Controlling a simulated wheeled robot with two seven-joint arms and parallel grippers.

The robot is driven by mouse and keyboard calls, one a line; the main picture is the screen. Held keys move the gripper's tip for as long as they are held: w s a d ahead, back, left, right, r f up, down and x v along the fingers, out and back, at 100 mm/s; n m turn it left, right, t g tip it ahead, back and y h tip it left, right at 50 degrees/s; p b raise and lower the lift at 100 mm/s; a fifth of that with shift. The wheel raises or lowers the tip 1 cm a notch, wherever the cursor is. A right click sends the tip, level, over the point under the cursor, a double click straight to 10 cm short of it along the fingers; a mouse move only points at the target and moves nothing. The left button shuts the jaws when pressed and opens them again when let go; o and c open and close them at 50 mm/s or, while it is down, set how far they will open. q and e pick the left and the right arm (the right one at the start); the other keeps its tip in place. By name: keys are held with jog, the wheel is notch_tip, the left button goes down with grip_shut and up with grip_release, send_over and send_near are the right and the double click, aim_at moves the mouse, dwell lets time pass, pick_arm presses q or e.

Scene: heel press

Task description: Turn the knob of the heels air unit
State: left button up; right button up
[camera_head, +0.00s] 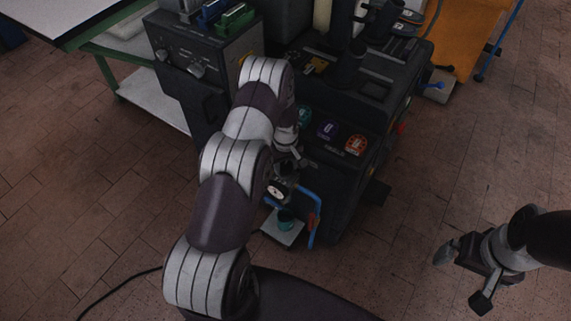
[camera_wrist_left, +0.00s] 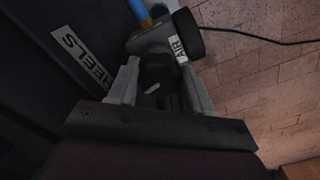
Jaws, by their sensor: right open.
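The heels air unit (camera_head: 278,190) hangs at the front of the dark press, with a round white gauge and blue tubing. In the left wrist view the grey unit (camera_wrist_left: 155,38) bears an "AIR" label and a black round part. Its dark knob (camera_wrist_left: 158,72) lies between the fingers of my left gripper (camera_wrist_left: 160,85). The fingers flank the knob closely; whether they touch it I cannot tell. In the head view my left arm partly covers this gripper (camera_head: 288,163). My right gripper (camera_head: 463,277) is open and empty over the floor at the right.
The press (camera_head: 340,180) carries teal, purple and orange round labels. A "HEELS" label (camera_wrist_left: 82,60) is on the dark panel beside the unit. A teal cup (camera_head: 285,217) is on a small plate below. A green-framed table (camera_head: 150,100) stands at the left.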

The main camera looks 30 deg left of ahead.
pick_arm(q)
jog(key=shift+m, duration=0.4)
jog(key=shift+s+m, duration=0.1)
jog(key=shift+m, duration=2.7)
jog(key=shift+f, duration=0.1)
jog(key=o, duration=1)
jog(key=shift+o, duration=0.2)
jog(key=shift+a, duration=0.1)
